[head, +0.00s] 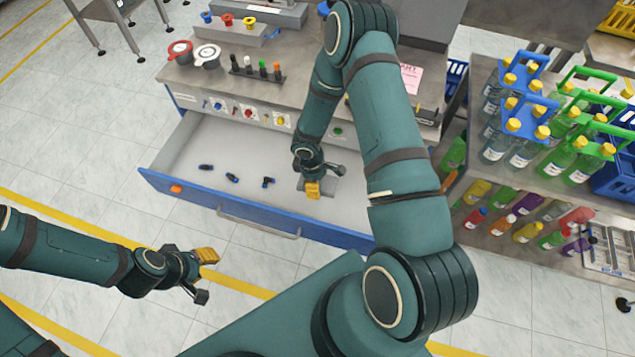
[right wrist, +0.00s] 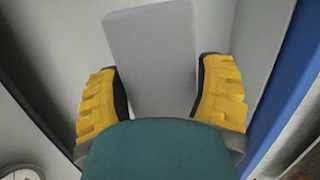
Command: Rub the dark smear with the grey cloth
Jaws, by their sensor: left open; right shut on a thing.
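The grey cloth (right wrist: 150,50) shows in the right wrist view as a flat pale grey piece between the two yellow-padded fingers. My right gripper (right wrist: 160,88) is shut on it. In the head view this gripper (head: 327,181) is low inside the open drawer, toward its right part, and a bit of the grey cloth (head: 328,188) shows beside the fingers. I cannot make out the dark smear in either view; the right arm hides part of the drawer. My left gripper (head: 207,276) is open and empty, over the floor in front of the drawer.
The blue-fronted drawer (head: 259,228) stands open under the workbench. Several small black fittings (head: 232,178) lie on its floor, left of my right gripper. Red and white lidded pots (head: 207,56) stand on the bench. A shelf of bottles (head: 497,149) is at the right.

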